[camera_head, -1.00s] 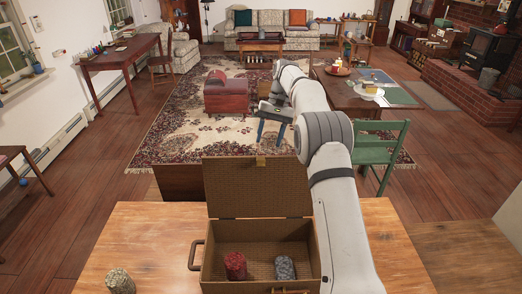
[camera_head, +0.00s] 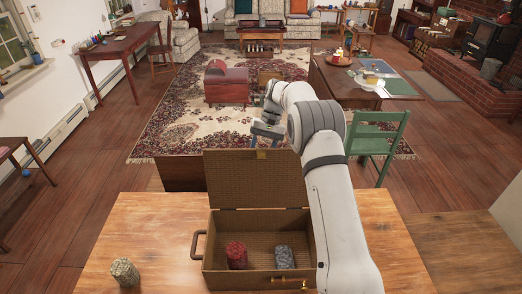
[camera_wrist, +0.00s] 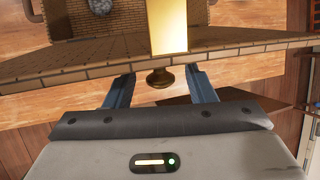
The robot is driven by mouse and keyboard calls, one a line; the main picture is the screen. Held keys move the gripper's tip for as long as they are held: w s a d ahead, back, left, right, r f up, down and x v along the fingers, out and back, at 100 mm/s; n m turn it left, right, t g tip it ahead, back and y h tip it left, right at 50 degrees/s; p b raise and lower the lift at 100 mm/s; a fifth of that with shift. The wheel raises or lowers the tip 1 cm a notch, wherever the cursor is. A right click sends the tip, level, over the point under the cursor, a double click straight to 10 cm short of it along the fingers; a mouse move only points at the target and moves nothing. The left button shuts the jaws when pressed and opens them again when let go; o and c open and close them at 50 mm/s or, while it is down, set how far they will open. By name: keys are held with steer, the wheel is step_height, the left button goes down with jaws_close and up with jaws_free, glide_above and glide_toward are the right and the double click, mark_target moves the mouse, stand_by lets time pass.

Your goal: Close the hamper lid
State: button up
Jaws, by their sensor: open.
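The brown woven hamper (camera_head: 207,262) stands on a wooden table with its lid (camera_head: 230,185) raised upright at the back. A brass clasp (camera_head: 261,154) sits at the middle of the lid's top edge. My gripper (camera_head: 266,132) is just behind and above that edge. In the wrist view, the blue fingers of my gripper (camera_wrist: 159,88) are apart, one on each side of a brass knob (camera_wrist: 159,78) on the clasp (camera_wrist: 168,28). I cannot tell whether they touch the lid (camera_wrist: 100,57). A red cylinder (camera_head: 237,256) and a grey one (camera_head: 284,257) are inside the hamper.
A speckled grey-beige cylinder (camera_head: 125,272) stands on the table (camera_head: 155,235) left of the hamper. A handle (camera_head: 196,246) sticks out from the hamper's left side. A green chair (camera_head: 375,145) stands beyond the table on the right.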

steer(key=shift+c, duration=0.2)
jaws_close()
stand_by(0.4)
steer(key=shift+a, duration=0.1)
